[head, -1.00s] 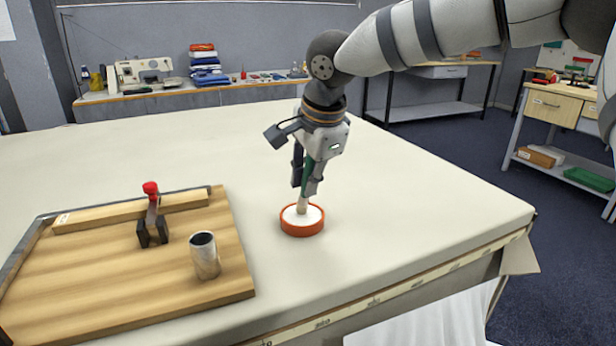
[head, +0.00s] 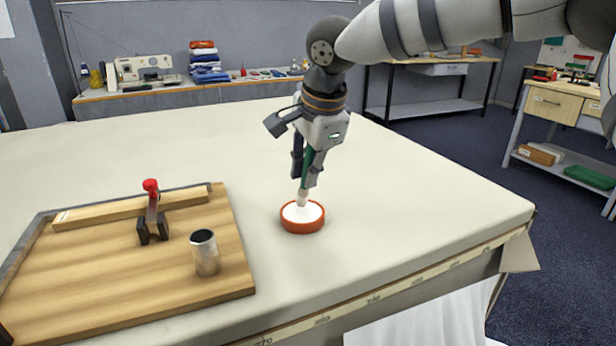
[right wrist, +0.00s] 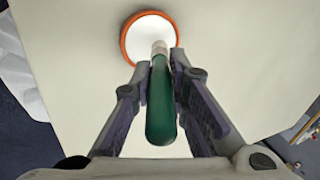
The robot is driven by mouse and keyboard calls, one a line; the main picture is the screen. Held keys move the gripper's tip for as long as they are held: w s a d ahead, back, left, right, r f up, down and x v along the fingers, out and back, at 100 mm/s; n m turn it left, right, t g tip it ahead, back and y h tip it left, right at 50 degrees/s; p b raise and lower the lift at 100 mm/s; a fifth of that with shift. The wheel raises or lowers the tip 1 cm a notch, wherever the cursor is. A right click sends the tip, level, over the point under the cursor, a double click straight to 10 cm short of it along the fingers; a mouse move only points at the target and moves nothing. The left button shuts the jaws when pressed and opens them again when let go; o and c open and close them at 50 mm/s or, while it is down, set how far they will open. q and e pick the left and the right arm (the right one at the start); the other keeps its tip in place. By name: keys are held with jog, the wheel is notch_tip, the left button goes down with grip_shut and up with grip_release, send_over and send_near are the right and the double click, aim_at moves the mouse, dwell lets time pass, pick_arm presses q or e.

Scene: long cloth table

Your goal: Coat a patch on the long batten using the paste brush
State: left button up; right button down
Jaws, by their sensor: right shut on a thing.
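My right gripper (head: 307,168) is shut on the green handle of the paste brush (head: 307,172), which points down. The brush also shows between the fingers in the right wrist view (right wrist: 161,100). Its pale tip is at the white paste in the orange-rimmed dish (head: 303,226); I cannot tell whether it touches the paste. The dish shows at the top of the right wrist view (right wrist: 125,45). The long batten (head: 130,208) lies along the back of the wooden board (head: 110,275), at the left. My left gripper is out of view.
A red-topped clamp (head: 152,215) stands on the board by the batten. An empty-looking metal cup (head: 205,253) stands near the board's right side. The cloth table (head: 410,215) is clear around the dish, with its front edge close by.

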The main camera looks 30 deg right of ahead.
jog(key=shift+r, duration=2.75)
